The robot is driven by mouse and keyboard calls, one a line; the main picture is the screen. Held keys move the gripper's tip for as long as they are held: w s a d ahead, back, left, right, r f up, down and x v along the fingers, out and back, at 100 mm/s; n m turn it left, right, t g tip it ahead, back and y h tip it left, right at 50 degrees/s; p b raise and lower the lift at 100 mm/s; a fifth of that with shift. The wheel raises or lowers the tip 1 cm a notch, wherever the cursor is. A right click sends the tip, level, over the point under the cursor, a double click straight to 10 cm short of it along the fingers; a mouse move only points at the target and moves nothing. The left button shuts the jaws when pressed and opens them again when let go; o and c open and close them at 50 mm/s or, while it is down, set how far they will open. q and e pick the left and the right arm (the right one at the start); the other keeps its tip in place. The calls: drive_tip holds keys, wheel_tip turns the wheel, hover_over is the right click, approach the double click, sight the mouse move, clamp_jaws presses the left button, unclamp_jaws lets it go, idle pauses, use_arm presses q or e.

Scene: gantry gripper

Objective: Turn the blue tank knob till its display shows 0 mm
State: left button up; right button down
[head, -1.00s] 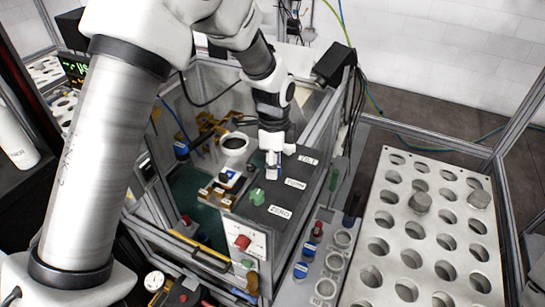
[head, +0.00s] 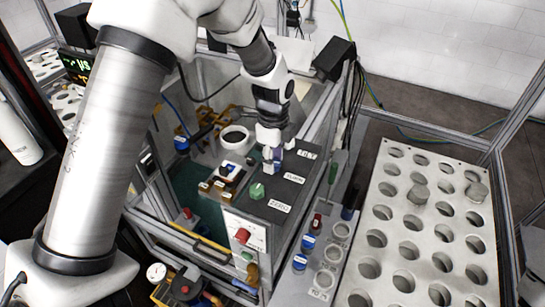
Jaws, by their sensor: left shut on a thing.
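The blue knob (head: 278,155) is on the dark sloped control panel (head: 262,209), beside the TILT label (head: 307,154). It is mostly hidden by my left gripper (head: 271,162), which comes down from above and is shut on it. A small display (head: 76,66) at the far left shows green digits, too small and slanted for me to read. A green knob (head: 257,191) sits nearer on the same panel, beside the ZERO label (head: 279,206). My right gripper is not in view.
A red button (head: 242,236) is on the panel's front face. A round white-rimmed vessel (head: 233,139) stands inside the framed cell. A perforated metal rack (head: 398,172) with two discs is at right. Small blue-capped bottles (head: 300,261) stand between panel and rack.

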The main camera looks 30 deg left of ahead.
use_arm(q)
drive_tip(key=o, duration=1.1)
drive_tip(key=shift+s+d+f, duration=0.1)
drive_tip(key=shift+f, duration=0.05)
drive_tip(key=shift+d, duration=0.1)
wheel_tip(320, 180, up, 12)
drive_tip(key=shift+r, duration=0.1)
